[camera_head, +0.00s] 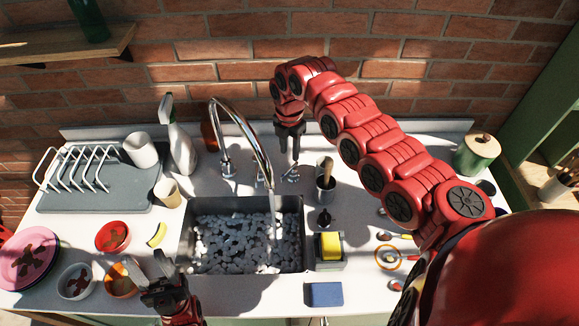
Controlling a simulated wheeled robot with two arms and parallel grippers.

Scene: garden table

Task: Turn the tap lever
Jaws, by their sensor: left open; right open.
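The chrome tap (246,131) arches up from the back of the counter, and its spout hangs over the sink. A small chrome fitting (291,175), which looks like the tap lever, stands to the right of the spout behind the sink. My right gripper (289,156) points down just above this fitting with its jaws open. I cannot tell whether a fingertip touches it. My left gripper (149,264) is open and empty near the front left of the sink, by the bowls.
The sink (188,236) holds many pale pebble-like pieces. A dark holder with a brush (326,178) stands close right of the fitting. A yellow sponge (330,245) sits right of the sink. A spray bottle (178,140), beige cup (168,191) and dish rack (84,166) are left.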

